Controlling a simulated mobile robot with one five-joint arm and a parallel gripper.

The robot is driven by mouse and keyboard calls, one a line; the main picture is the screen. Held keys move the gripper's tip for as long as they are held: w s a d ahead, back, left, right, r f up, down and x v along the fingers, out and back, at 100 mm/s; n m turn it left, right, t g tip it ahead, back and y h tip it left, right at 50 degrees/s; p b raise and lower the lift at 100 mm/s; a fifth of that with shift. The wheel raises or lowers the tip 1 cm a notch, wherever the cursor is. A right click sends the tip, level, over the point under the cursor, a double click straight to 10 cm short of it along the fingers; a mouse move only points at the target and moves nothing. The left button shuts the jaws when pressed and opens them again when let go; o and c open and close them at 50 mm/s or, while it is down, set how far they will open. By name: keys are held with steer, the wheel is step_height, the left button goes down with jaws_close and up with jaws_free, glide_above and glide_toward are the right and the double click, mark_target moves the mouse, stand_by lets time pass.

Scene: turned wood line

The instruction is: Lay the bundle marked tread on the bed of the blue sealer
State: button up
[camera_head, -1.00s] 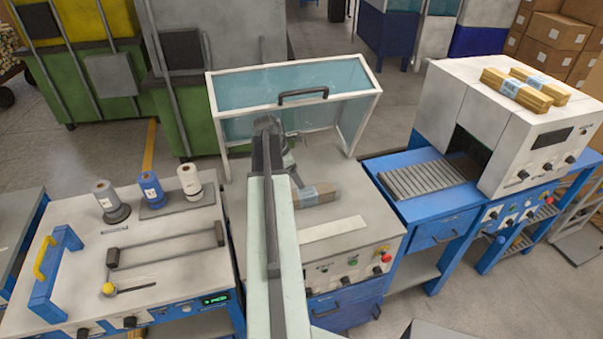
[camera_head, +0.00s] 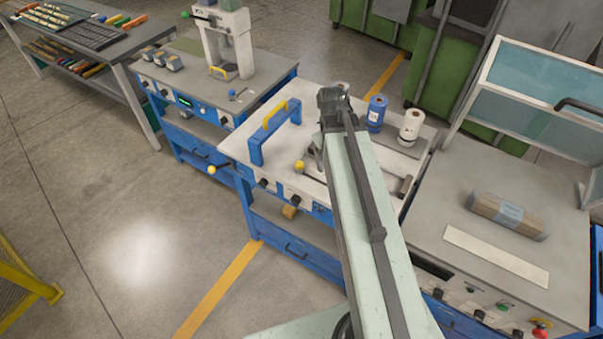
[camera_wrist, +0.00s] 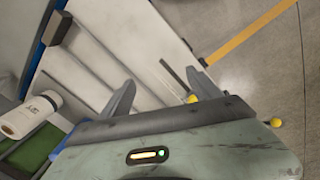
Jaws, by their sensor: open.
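A brown bundle with a pale blue band (camera_head: 508,215) lies on the grey top of the machine at the right in the head view, behind a white strip. I cannot read its marking. A blue-framed machine with a pale bed and a blue arch (camera_head: 257,146), which looks like the blue sealer, stands at the middle. My gripper is over that machine, partly hidden by my arm in the head view. In the wrist view my gripper (camera_wrist: 160,92) is open and empty, its two fingers spread above the pale bed (camera_wrist: 112,50). The bundle is not in the wrist view.
A blue roll (camera_head: 376,113) and a white roll (camera_head: 411,127) stand at the bed's back. A raised clear hood (camera_head: 535,95) stands behind the bundle. A press (camera_head: 226,45) and a parts table (camera_head: 75,40) are further left.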

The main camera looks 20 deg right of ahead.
steer(key=s+a+m+y, duration=0.1)
steer(key=s+a+m, duration=0.1)
steer(key=a, duration=1.3)
steer(key=f+b, duration=0.4)
steer(key=shift+w+d+f, duration=0.15)
steer(key=shift+w+d, duration=0.05)
steer(key=shift+w, duration=0.05)
